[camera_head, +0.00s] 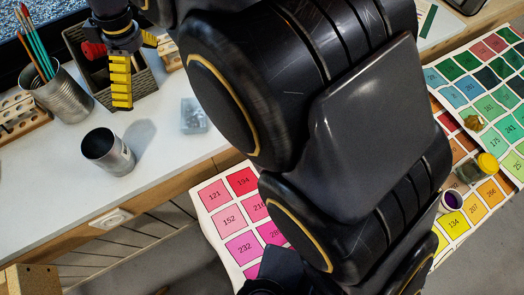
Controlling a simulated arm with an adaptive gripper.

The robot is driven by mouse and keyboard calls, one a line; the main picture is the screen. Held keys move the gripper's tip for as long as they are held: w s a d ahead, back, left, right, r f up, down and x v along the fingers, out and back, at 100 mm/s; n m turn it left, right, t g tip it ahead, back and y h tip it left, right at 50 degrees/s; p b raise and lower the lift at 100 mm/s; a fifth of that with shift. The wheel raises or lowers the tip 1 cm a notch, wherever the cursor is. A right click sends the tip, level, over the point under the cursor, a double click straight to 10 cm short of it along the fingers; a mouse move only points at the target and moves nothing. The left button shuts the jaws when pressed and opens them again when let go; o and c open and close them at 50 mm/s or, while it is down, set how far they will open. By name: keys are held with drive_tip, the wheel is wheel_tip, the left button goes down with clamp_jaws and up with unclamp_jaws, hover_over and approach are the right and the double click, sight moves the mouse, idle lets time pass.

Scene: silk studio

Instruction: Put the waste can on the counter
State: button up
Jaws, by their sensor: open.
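A small grey metal can (120,158) with a dark open mouth, which looks like the waste can, stands upright on the white counter (55,185), near its front edge. My gripper (120,82) shows at the upper left, with a yellow ribbed finger pointing down. It is open, behind and above the can and apart from it.
A metal cup (64,98) with brushes stands at the left. A dark organiser box (146,77) is behind my gripper. A small clear block (193,116) lies right of the can. Colour charts (226,222) and small jars (480,168) lie to the right. My arm hides the middle.

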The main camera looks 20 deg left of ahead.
drive_tip(key=d+r+m, duration=0.2)
drive_tip(key=d+m, duration=0.9)
drive_tip(key=d, duration=1.4)
drive_tip(key=s+d+f+m+g, duration=0.1)
drive_tip(key=s+d+f+m, duration=0.1)
drive_tip(key=s+d+m, duration=0.7)
drive_tip(key=s+d, duration=0.2)
drive_tip(key=d, duration=0.1)
drive_tip(key=shift+s+f+h, duration=0.2)
drive_tip(key=shift+f+h, duration=0.15)
drive_tip(key=shift+h, duration=0.05)
